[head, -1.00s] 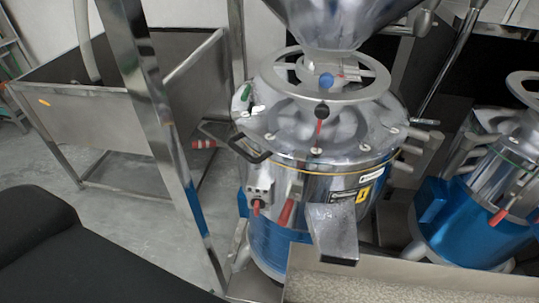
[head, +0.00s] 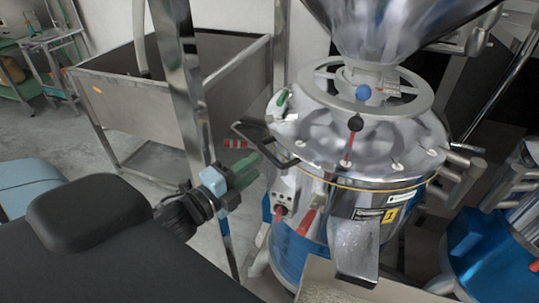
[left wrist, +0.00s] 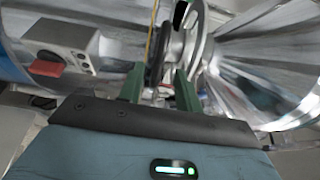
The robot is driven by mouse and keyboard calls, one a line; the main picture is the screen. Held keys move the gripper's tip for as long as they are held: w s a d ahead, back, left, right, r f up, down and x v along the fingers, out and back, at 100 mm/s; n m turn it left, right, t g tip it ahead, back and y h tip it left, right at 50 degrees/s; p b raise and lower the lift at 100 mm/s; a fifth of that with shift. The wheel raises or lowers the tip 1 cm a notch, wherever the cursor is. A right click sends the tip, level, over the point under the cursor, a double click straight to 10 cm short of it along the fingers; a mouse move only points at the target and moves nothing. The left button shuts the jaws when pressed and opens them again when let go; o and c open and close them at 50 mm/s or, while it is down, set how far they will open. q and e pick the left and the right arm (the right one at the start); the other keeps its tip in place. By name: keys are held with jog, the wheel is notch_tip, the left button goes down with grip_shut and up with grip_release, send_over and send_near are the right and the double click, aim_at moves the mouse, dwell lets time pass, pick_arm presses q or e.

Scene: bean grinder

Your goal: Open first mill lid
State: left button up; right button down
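The first mill (head: 330,195), with a yellow "1" label, has a shiny metal lid (head: 292,132) on top, lying shut. A black loop handle (head: 262,146) sticks out from the lid's left side. My left gripper (head: 246,168) has green fingers and is just below and left of the handle, pointing toward the mill. In the left wrist view its two fingers (left wrist: 160,88) are apart, and the dark handle (left wrist: 154,68) shows beyond and between their tips. I cannot tell whether they touch it. My right gripper is out of view.
A steel hopper (head: 400,25) stands above the lid, with a ring wheel (head: 418,101) around its neck. A steel post (head: 188,90) rises left of the mill, before a metal tub (head: 130,100). A second blue mill (head: 485,245) stands at right. A metal chute (head: 354,250) juts forward.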

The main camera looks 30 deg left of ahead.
aim_at(270, 153)
pick_arm(q)
jog(key=shift+w+d+p, duration=0.1)
jog(key=shift+w+d, duration=0.1)
jog(key=shift+w, duration=0.9)
jog(key=shift+w+d+p, duration=0.15)
jog(key=shift+w+d, duration=0.05)
jog(key=shift+w, duration=0.95)
jog(key=shift+w+d+p, duration=0.1)
jog(key=shift+w+d, duration=0.1)
jog(key=shift+w, duration=0.9)
grip_shut()
